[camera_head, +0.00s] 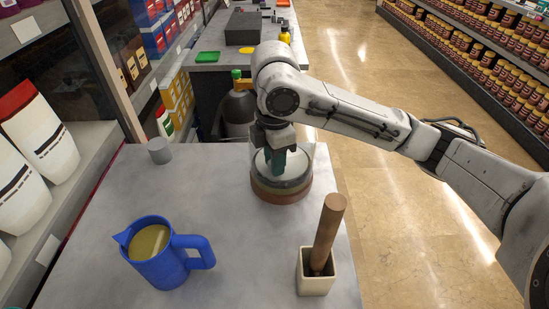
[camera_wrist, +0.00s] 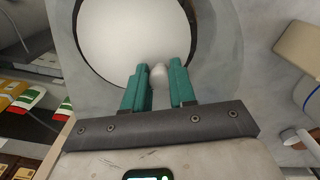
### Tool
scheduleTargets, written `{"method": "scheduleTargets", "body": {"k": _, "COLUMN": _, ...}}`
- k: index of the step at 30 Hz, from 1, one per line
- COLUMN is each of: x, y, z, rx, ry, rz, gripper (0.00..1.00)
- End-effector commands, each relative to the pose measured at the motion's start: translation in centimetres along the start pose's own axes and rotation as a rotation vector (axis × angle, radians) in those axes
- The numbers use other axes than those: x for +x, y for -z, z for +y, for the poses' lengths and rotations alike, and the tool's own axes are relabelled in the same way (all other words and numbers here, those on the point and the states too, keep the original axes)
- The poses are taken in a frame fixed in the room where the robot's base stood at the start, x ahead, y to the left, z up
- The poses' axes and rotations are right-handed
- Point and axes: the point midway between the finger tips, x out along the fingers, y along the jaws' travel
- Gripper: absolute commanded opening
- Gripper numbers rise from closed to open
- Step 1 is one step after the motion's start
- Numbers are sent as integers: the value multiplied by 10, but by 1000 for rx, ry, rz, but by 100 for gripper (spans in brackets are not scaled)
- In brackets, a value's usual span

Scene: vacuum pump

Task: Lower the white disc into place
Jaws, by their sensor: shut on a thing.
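My gripper (camera_head: 279,163) points down over a round layered body (camera_head: 281,195) on the grey counter, with a reddish base and a grey ring on top. In the wrist view, my gripper's teal fingers (camera_wrist: 158,82) are shut on the small pale knob (camera_wrist: 158,72) of the white disc (camera_wrist: 125,40). The disc appears inside the opening of the grey ring (camera_wrist: 222,50). A dark gap shows along the disc's right and lower left edge. Whether the disc rests on anything below is hidden. In the head view, the fingers partly cover the white disc (camera_head: 298,163).
A blue jug (camera_head: 162,255) with yellowish liquid stands at the front left. A cream square pot (camera_head: 315,275) holding a brown rod (camera_head: 327,232) stands at the front right. A small grey cylinder (camera_head: 159,151) is at the back left. The counter's middle is clear.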

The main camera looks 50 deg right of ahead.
Motion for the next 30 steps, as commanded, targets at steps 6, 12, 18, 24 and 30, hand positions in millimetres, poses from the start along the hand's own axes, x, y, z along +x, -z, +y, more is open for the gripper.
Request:
{"method": "scheduleTargets", "body": {"k": 6, "x": 0, "y": 0, "z": 0, "rx": 0, "ry": 0, "rz": 0, "gripper": 0}}
{"method": "scheduleTargets", "body": {"k": 12, "x": 0, "y": 0, "z": 0, "rx": 0, "ry": 0, "rz": 0, "gripper": 44}}
{"method": "scheduleTargets", "body": {"k": 18, "x": 0, "y": 0, "z": -1, "rx": -4, "ry": 3, "rz": 0, "gripper": 55}}
{"method": "scheduleTargets", "body": {"k": 24, "x": 1, "y": 1, "z": -2, "rx": -7, "ry": 6, "rz": -1, "gripper": 55}}
{"method": "scheduleTargets", "body": {"k": 30, "x": -2, "y": 1, "z": -3, "rx": -9, "ry": 7, "rz": 0, "gripper": 55}}
